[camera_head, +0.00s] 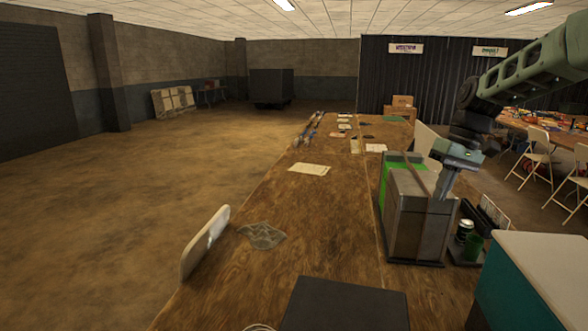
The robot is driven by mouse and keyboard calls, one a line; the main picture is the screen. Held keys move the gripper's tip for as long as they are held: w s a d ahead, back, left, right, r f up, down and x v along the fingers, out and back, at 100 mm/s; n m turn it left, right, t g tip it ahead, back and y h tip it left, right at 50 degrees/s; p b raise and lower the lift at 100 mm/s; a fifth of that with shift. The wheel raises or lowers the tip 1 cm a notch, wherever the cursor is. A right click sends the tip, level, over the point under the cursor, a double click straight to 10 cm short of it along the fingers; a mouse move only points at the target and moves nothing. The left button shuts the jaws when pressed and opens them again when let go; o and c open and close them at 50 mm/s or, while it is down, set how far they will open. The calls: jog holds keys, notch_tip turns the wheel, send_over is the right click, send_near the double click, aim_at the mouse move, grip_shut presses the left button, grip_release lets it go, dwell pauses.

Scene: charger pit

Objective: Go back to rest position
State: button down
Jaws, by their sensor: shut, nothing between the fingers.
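My gripper (440,193) hangs from my green arm at the right. Its fingers point down and are shut with nothing held. In the picture the fingertips overlap the top right of a grey metal box (420,225); I cannot tell whether they touch it or are in front of it. A green object (396,165) stands just behind the box.
The long wooden table (330,220) holds papers (309,169), a crumpled grey cloth (262,235), and a dark flat case (345,306) in front. A can (464,231) and a teal box (525,290) are at right. The floor (130,190) at left is open.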

jog(key=s+a+f+n+h+b, duration=0.1)
jog(key=s+a+f, duration=0.1)
jog(key=s+a, duration=0.6)
jog(key=s+a+f+n+b, duration=0.1)
jog(key=s+a+f+n, duration=0.15)
jog(key=s+a, duration=0.6)
jog(key=s+a+f+n+b, duration=0.1)
jog(key=s+a+f, duration=0.2)
jog(key=s, duration=0.6)
jog(key=s+a+f+n+h+b, duration=0.1)
jog(key=s+a+f, duration=0.2)
jog(key=s, duration=0.6)
jog(key=shift+s+f+h, duration=0.3)
jog(key=shift+s+f, duration=0.1)
jog(key=shift+f, duration=0.45)
jog(key=shift+a, duration=0.1)
